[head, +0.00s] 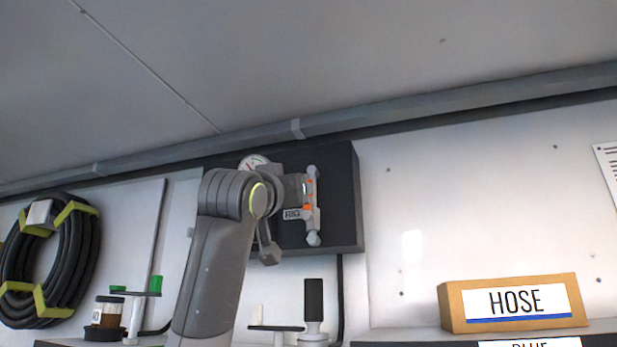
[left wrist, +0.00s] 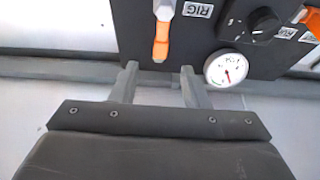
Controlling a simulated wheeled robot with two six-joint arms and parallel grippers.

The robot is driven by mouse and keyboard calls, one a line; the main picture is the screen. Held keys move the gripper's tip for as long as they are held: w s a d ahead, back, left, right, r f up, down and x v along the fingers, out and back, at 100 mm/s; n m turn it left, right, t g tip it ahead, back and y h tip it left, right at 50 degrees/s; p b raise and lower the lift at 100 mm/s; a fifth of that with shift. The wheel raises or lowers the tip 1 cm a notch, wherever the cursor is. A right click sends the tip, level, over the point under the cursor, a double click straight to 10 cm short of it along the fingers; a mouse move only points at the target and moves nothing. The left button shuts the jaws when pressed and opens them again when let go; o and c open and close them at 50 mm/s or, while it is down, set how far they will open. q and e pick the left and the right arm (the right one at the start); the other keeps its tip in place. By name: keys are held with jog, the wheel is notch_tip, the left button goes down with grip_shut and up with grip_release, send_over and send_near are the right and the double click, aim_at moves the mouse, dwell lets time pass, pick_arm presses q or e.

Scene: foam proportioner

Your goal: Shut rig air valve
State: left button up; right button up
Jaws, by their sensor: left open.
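The rig air valve shows in the left wrist view as an orange lever (left wrist: 161,42) on a pale grey fitting (left wrist: 164,10), with a RIG label (left wrist: 198,9) beside it. The lever points down the picture toward my gripper. My left gripper (left wrist: 158,74) is open. Its fingertips are on either side of the lever's end, with gaps between; I cannot tell the depth. My fingers are hard to make out there. My right gripper is out of view.
A pressure gauge (left wrist: 229,69) and a black knob (left wrist: 264,23) are on the panel near the valve. Another orange lever (left wrist: 310,20) is at the right edge. A coiled black hose (head: 50,262) hangs at left. A HOSE box (head: 456,308) is at lower right. The wall right of the panel is mostly clear.

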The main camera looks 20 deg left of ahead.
pick_arm(q)
jog(key=p+x, duration=0.6)
jog(key=x, duration=0.4)
jog(key=shift+r, duration=0.15)
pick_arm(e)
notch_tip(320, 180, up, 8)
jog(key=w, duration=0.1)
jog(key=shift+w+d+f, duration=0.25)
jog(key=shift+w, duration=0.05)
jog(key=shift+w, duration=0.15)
pick_arm(q)
jog(key=c, duration=0.9)
grip_shut()
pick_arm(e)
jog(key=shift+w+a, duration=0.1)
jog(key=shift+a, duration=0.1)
